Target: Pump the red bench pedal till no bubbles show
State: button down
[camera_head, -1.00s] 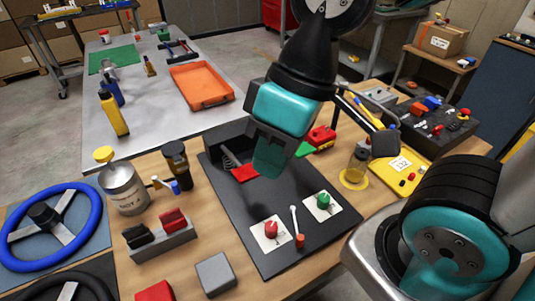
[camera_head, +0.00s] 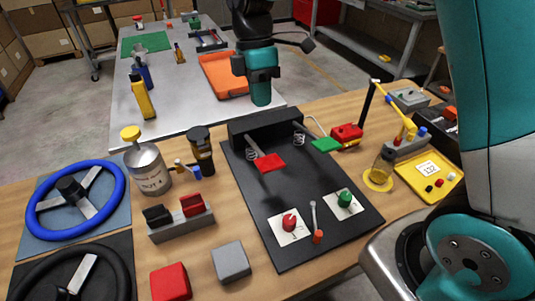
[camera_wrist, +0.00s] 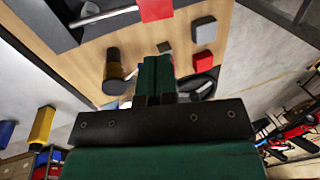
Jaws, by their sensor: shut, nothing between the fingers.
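The red pedal (camera_head: 270,162) sticks out on an arm from the black pedal box (camera_head: 260,126) on the black bench board. A green pedal (camera_head: 327,145) is to its right. My gripper (camera_head: 260,101) is shut and empty, pointing down; in the head view it appears beyond the pedal box, apart from the red pedal. In the wrist view my shut fingers (camera_wrist: 159,72) are in the middle and the red pedal (camera_wrist: 155,10) is at the top edge. A small clear jar with amber fluid (camera_head: 382,172) stands on a yellow base; bubbles cannot be made out.
A red knob (camera_head: 290,222), a green knob (camera_head: 345,199) and an orange-tipped lever (camera_head: 317,236) sit on the board's front. A silver bottle (camera_head: 149,168) and dark canister (camera_head: 201,150) stand left. An orange tray (camera_head: 222,66) lies on the grey table behind.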

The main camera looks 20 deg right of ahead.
aim_at(268, 163)
jog(key=shift+w+d+f, duration=0.1)
jog(key=shift+w+f, duration=0.1)
jog(key=shift+w, duration=0.05)
jog(key=p+x, duration=0.3)
jog(key=x, duration=1.1)
jog(key=shift+s+p, duration=0.15)
jog(key=shift+p, duration=0.15)
